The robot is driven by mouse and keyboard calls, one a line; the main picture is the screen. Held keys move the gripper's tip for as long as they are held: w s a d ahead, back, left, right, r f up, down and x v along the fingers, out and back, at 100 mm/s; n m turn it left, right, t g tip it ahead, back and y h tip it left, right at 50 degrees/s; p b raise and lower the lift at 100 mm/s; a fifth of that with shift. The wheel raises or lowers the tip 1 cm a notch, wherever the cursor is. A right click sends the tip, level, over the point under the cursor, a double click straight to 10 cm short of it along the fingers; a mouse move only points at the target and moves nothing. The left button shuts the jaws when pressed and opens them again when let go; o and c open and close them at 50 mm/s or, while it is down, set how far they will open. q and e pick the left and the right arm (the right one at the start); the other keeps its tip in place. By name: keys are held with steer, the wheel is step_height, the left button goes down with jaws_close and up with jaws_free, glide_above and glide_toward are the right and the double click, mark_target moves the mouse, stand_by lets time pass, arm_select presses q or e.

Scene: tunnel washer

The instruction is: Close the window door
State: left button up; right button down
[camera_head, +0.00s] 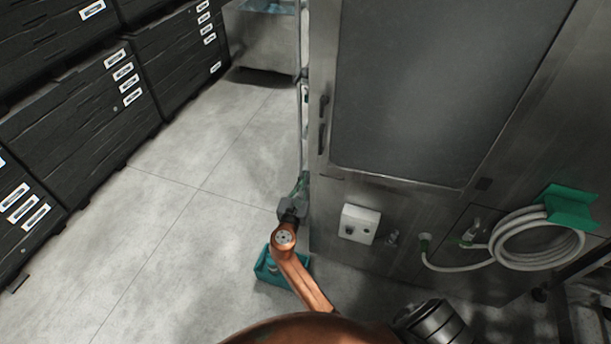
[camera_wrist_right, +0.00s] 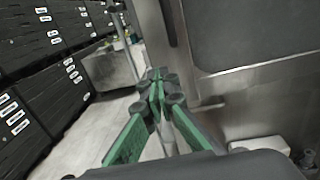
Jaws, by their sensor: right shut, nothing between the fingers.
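The window door (camera_head: 335,165) is a metal panel with a large dark window (camera_head: 440,80) on the front of the washer. Dark handles (camera_head: 322,122) are on its left side. It looks about flush with the front, but I cannot tell whether it is fully closed. My right gripper (camera_head: 301,186) is low, beside the machine's left edge and below the handles. In the right wrist view, its green fingers (camera_wrist_right: 157,82) are together and empty, in front of the panel's lower left edge, and the window (camera_wrist_right: 250,35) is at upper right. Contact with the door is unclear. My left gripper is not in view.
A teal crate (camera_head: 265,268) stands on the floor below my right arm. A white box (camera_head: 359,223) and a coiled hose on a green holder (camera_head: 570,207) are on the machine's lower front. Black drawer cabinets (camera_head: 85,110) line the left. The floor between is clear.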

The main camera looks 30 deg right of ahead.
mark_target(314, 150)
steer(key=b+x, duration=0.2)
steer(key=x, duration=0.3)
steer(key=b+x, duration=0.2)
steer(key=x, duration=0.4)
steer(key=shift+w+d+f, duration=0.2)
steer(key=shift+w, duration=0.05)
steer(key=shift+r, duration=0.1)
